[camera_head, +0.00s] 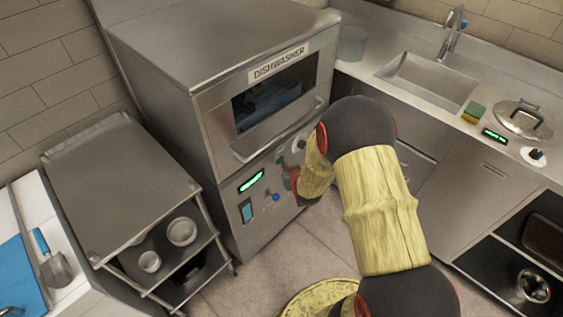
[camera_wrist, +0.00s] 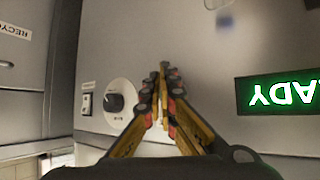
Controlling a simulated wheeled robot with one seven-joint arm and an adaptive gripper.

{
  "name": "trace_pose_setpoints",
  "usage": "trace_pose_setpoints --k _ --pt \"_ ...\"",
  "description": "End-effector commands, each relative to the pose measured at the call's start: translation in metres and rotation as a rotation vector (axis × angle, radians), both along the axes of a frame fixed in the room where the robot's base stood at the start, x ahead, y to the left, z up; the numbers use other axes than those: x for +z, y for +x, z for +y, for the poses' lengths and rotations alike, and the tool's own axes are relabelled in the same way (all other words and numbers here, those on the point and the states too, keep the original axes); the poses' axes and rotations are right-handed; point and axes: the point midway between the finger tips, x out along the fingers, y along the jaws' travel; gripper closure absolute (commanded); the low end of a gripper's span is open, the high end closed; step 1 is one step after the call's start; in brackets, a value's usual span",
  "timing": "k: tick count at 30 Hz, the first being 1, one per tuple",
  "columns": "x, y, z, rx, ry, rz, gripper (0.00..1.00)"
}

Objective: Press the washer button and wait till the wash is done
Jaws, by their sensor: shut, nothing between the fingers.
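The dishwasher (camera_head: 215,95) stands against the wall with its front window door down. Its lit green display (camera_head: 251,181) is on the lower panel; in the wrist view the display (camera_wrist: 285,92) is upside down and cut off, showing "ADY". A blue button (camera_head: 276,197) sits below and right of the display, and a small green part (camera_head: 280,160) shows beside my fingers. A dark knob on a white dial (camera_wrist: 120,101) is left of my fingers in the wrist view. My gripper (camera_wrist: 163,68) is shut and empty, close to the panel; contact cannot be told.
A steel cart (camera_head: 125,180) with bowls stands left of the dishwasher. A spatula (camera_head: 52,262) lies at far left. Floor (camera_head: 290,250) is open in front.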

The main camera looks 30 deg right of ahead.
Motion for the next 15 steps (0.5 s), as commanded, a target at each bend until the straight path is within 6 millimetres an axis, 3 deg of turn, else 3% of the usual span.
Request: trace_pose_setpoints --k 15 --pt "-0.0002 0.0047 0.0019 0.000 0.000 0.000 1.00"
